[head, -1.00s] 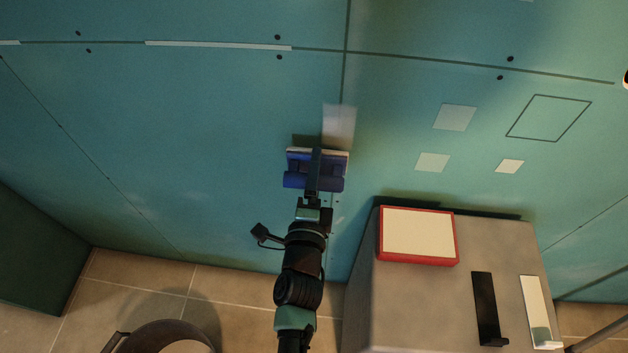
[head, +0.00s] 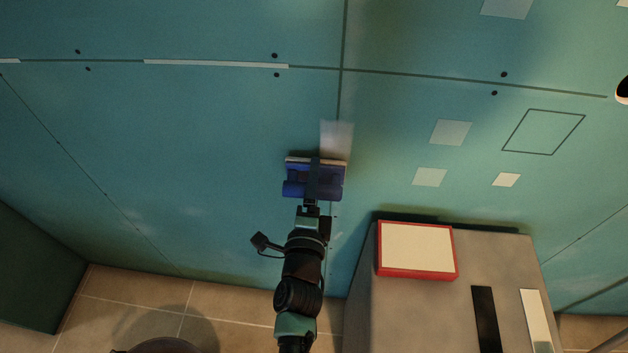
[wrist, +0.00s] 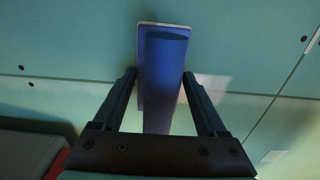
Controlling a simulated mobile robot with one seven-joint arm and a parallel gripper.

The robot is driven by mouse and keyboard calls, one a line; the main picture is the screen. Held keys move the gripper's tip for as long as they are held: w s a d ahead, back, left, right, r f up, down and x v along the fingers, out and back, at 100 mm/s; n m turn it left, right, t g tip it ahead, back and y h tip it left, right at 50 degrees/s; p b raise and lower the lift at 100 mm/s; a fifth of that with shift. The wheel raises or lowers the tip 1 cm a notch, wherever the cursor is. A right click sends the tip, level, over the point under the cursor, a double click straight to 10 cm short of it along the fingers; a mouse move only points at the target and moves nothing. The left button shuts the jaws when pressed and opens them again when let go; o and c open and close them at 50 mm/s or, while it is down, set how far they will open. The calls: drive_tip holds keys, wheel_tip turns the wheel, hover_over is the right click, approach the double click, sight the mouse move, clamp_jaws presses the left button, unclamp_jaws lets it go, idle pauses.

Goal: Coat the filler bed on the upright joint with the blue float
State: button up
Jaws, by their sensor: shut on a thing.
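My gripper (head: 313,200) is shut on the blue float (head: 328,190) and holds it up at the green wall. In the wrist view the float (wrist: 165,70) stands between the two fingers, its pale-edged plate toward the wall. The upright joint (head: 343,95) runs down the wall as a dark line, and the float's right part overlaps it. A pale, blurry-edged filler strip (head: 337,138) lies on the joint just above the float. It shows right of the float in the wrist view (wrist: 213,82). Whether the float's face touches the wall is hidden.
A grey stand (head: 430,310) at lower right holds a red-rimmed tray (head: 417,277), a black strip (head: 486,318) and a white strip (head: 536,318). Several pale patches (head: 451,132) mark the wall at right. A dark green block (head: 30,260) stands at left.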

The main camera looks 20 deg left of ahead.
drive_tip(key=shift+x, duration=0.9)
